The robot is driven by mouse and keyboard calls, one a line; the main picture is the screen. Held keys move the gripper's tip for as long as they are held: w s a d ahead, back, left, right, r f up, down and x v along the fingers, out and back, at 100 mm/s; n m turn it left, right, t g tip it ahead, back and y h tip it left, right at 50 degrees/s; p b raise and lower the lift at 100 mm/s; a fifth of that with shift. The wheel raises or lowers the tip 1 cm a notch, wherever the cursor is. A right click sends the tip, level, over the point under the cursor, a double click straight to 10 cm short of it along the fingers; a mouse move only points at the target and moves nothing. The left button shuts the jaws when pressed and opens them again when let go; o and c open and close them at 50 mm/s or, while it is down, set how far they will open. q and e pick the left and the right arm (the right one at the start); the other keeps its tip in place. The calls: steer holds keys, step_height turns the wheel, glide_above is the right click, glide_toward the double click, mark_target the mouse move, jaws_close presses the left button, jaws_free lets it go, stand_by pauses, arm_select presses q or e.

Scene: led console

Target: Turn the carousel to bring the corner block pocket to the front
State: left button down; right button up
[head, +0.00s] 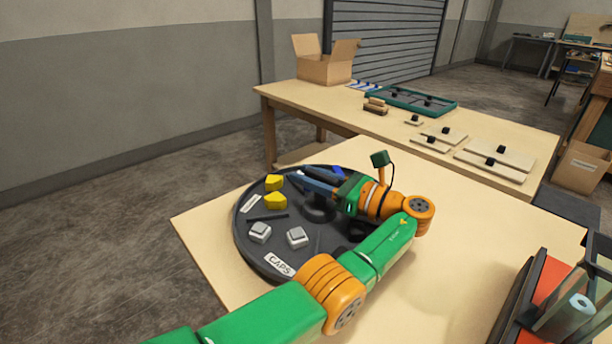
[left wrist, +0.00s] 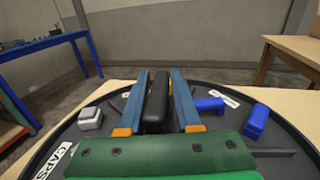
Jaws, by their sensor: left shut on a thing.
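The carousel (head: 268,262) is a dark round tray on the near table, also seen in the left wrist view (left wrist: 283,122). Its CAPS label (head: 279,264) faces the near-left side, beside two grey-white caps (head: 297,237). Two yellow blocks (head: 275,200) sit at its left, by a label too small to read. Blue pieces (left wrist: 256,122) lie in another section, by a label. My left gripper (head: 303,181) reaches over the carousel from the right. Its fingers are shut on a black upright handle (left wrist: 156,104). My arm hides the carousel's right part. My right gripper is not in view.
A rack with a red panel (head: 551,280) and a pale blue cylinder stands at the lower right. The table between it and the carousel is clear. A second table behind holds a cardboard box (head: 325,67), a green tray (head: 438,108) and boards with black knobs (head: 495,164).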

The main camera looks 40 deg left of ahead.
arm_select(q)
steer(key=shift+w+r, duration=0.1)
steer(key=shift+r, duration=0.25)
steer(key=c, duration=0.9)
jaws_free()
steer(key=shift+o, duration=0.4)
steer(key=shift+w+d+f, duration=0.1)
steer(key=shift+w+f, duration=0.2)
steer(key=shift+w, duration=0.05)
steer(key=shift+s, duration=0.1)
steer(key=shift+f, duration=0.1)
